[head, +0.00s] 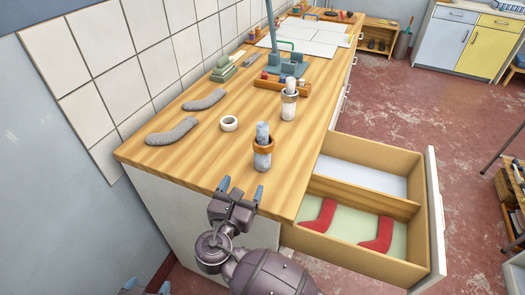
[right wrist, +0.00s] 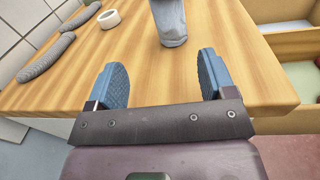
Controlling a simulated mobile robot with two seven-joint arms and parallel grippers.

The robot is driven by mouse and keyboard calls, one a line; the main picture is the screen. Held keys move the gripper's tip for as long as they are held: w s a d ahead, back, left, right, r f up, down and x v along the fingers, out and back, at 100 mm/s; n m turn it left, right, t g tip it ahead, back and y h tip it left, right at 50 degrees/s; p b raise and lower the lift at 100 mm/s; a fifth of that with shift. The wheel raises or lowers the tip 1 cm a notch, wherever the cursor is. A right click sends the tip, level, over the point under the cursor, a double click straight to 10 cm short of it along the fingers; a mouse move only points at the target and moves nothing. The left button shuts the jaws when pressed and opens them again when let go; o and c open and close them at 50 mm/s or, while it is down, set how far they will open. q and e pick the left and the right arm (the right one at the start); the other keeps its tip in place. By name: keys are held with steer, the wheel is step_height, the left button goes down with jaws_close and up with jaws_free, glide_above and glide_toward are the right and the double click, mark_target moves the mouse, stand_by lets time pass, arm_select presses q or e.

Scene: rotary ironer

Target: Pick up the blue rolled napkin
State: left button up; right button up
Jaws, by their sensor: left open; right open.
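My left gripper (head: 148,288) is open at the bottom edge, mostly cut off.
A white tape roll (head: 229,123) and two grey socks (head: 172,132) lie left of the rolls. A teal stand (head: 286,67) rises behind. An open drawer (head: 402,272) with red socks (head: 321,214) juts out at the right. Bare wood surrounds the nearer roll.

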mark_target(262, 125)
steer(key=shift+w+d+r+h, duration=0.1)
steer(key=shift+w+r+h, duration=0.15)
steer(key=shift+h, duration=0.35)
steer(key=shift+w+d, duration=0.2)
steer(key=shift+w, duration=0.2)
steer(key=x, duration=1.1)
steer(key=shift+d+f, duration=0.15)
steer(key=shift+d, duration=0.05)
steer(key=c, duration=1)
step_height(262, 125, up, 10)
steer(key=shift+r, duration=0.1)
